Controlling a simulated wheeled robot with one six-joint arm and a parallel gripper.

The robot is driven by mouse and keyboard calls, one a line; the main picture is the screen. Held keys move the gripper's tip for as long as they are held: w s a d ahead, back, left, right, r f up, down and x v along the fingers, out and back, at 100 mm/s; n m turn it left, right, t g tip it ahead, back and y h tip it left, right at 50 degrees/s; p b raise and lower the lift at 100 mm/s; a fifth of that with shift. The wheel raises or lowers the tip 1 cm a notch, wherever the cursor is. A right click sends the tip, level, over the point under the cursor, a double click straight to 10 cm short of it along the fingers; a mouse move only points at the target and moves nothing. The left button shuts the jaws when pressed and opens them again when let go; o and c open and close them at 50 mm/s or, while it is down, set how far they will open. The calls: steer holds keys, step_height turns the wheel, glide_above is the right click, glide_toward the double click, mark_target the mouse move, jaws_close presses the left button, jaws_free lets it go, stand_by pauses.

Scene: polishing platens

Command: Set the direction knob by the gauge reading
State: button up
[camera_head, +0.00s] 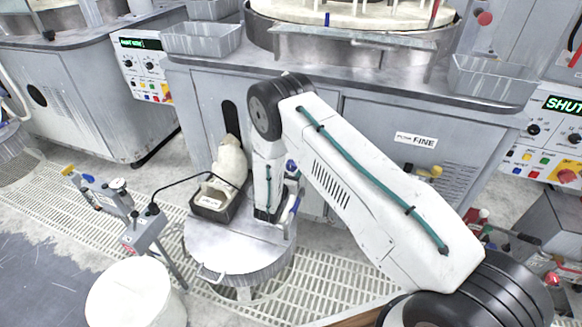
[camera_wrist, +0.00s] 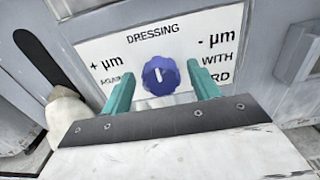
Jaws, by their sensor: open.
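The blue direction knob (camera_wrist: 161,76) sits on a white plate (camera_wrist: 147,36) in the wrist view. The plate reads DRESSING, with "+ µm" on the left and "- µm", WITH on the right. A short pale mark on the knob looks roughly upright. My gripper (camera_wrist: 158,70) is open, with one teal finger on each side of the knob. Gaps show between fingers and knob in the picture; contact is not visible. In the head view my arm covers most of the plate area. I cannot make out a gauge reading.
A round metal stool (camera_head: 235,250) stands by my arm, bearing a black tray (camera_head: 208,210) with a cream object. A stand with a cabled device (camera_head: 146,228) and a white bucket (camera_head: 135,295) are at left.

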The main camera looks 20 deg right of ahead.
steer(key=shift+w+d, duration=0.4)
steer(key=shift+w, duration=0.1)
steer(key=c, duration=1)
steer(key=m, duration=0.4)
steer(key=shift+s+d+m, duration=0.1)
steer(key=shift+m, duration=2.3)
